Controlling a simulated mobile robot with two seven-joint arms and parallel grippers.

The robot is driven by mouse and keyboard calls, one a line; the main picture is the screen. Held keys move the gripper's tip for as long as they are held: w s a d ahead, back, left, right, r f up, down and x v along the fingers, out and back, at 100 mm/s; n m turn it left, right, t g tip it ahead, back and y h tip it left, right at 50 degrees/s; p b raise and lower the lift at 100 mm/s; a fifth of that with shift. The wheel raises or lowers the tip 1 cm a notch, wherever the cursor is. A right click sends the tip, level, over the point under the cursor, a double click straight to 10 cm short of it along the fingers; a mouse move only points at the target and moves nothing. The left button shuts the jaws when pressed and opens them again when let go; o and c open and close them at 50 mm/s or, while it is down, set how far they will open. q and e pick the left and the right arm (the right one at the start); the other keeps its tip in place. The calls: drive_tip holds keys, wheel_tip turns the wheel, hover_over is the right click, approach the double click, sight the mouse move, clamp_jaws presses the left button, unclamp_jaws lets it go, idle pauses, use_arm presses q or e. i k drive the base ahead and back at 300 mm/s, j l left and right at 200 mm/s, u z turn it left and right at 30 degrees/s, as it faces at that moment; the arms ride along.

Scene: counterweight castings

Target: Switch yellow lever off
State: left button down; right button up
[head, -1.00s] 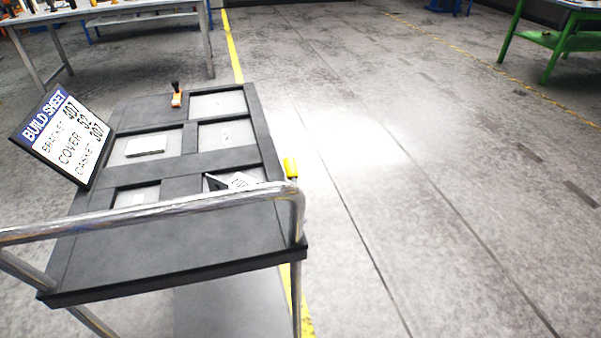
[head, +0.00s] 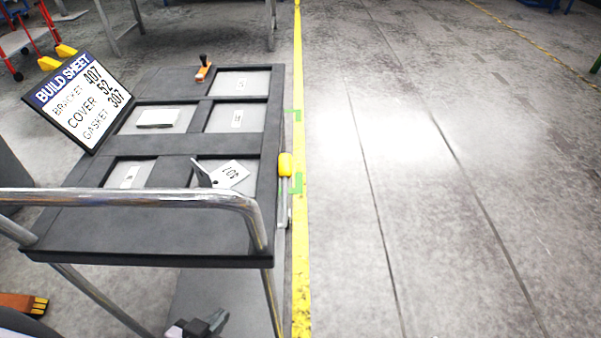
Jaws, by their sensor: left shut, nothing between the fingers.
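Whether this position is on or off I cannot tell. My left gripper (head: 212,322) shows at the bottom edge, below the cart top and left of the lever, well apart from it. It is shut and empty, and partly cut off by the frame. My right gripper is out of view.
A chrome push handle (head: 150,197) spans the cart's near side. Floor right of the yellow line (head: 301,240) is clear.

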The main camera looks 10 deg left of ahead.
sight(284, 160)
drive_tip(key=i+l+u, duration=0.15)
drive_tip(key=l, duration=0.3)
drive_tip(key=l+u, duration=0.15)
drive_tip(key=l, duration=0.25)
drive_tip(key=i+l+u, duration=0.15)
drive_tip(key=l, duration=0.35)
